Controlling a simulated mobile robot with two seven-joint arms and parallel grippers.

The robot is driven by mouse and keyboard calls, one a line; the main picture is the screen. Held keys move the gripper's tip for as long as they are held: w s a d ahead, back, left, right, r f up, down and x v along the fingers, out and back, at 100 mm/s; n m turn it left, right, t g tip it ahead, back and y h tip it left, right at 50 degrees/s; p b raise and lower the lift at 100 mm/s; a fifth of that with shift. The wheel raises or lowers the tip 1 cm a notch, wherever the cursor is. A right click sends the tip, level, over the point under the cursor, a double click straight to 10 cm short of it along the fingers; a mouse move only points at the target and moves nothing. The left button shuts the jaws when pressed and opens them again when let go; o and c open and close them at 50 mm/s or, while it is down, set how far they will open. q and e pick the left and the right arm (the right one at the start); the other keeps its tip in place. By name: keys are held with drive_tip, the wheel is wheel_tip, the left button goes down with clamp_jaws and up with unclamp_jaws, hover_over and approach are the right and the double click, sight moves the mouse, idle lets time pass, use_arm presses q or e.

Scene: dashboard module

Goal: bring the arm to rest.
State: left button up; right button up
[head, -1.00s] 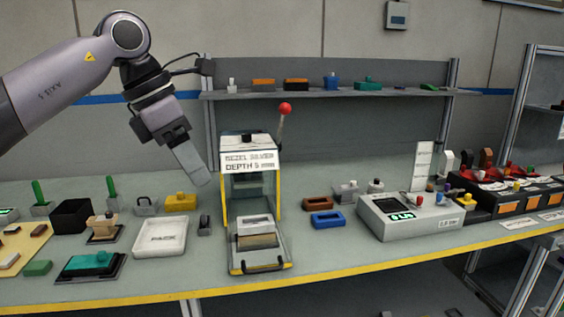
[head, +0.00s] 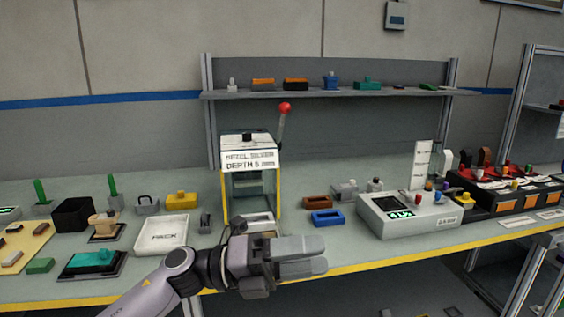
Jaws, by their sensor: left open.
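My left arm (head: 165,283) comes in from the bottom left and lies low, across the front edge of the bench. My left gripper (head: 312,256) points to the right, with its two fingers apart and nothing seen between them. It is in front of the press (head: 249,160), which has a red-knobbed lever and a label reading bezel silver, depth 5. The gripper and wrist cover the lower front of the press from this view. My right gripper is not in the picture.
The bench's yellow front edge (head: 400,258) runs below the gripper. A white tray (head: 163,234) stands left of the press. Blue (head: 327,218) and brown (head: 317,202) frames lie right of it. A grey tester (head: 409,215) stands farther right. A shelf (head: 335,93) spans the back.

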use_arm(q)
drive_tip(key=a+f+n+t+y, duration=0.55)
drive_tip(key=f+n+t, duration=0.35)
drive_tip(key=n, duration=0.5)
drive_tip(key=a+f+n+t+y, duration=0.4)
drive_tip(key=a+f+n+t, duration=0.4)
drive_tip(key=n, duration=0.6)
drive_tip(key=s+a+f+n+g+y, duration=0.3)
drive_tip(key=s+a+f+n+y, duration=0.1)
drive_tip(key=s+f, duration=0.4)
drive_tip(key=s+a+f+n+g+y, duration=0.2)
drive_tip(key=s+a+f+n+y, duration=0.2)
drive_tip(key=s+f, duration=0.5)
wheel_tip(320, 180, down, 3)
drive_tip(key=a+n, duration=0.2)
drive_tip(key=shift+s+a+f+n+g, duration=0.2)
drive_tip(key=shift+s+n+g, duration=0.1)
drive_tip(key=shift+g, duration=0.1)
drive_tip(key=shift+w+y, duration=0.1)
drive_tip(key=shift+y, duration=0.15)
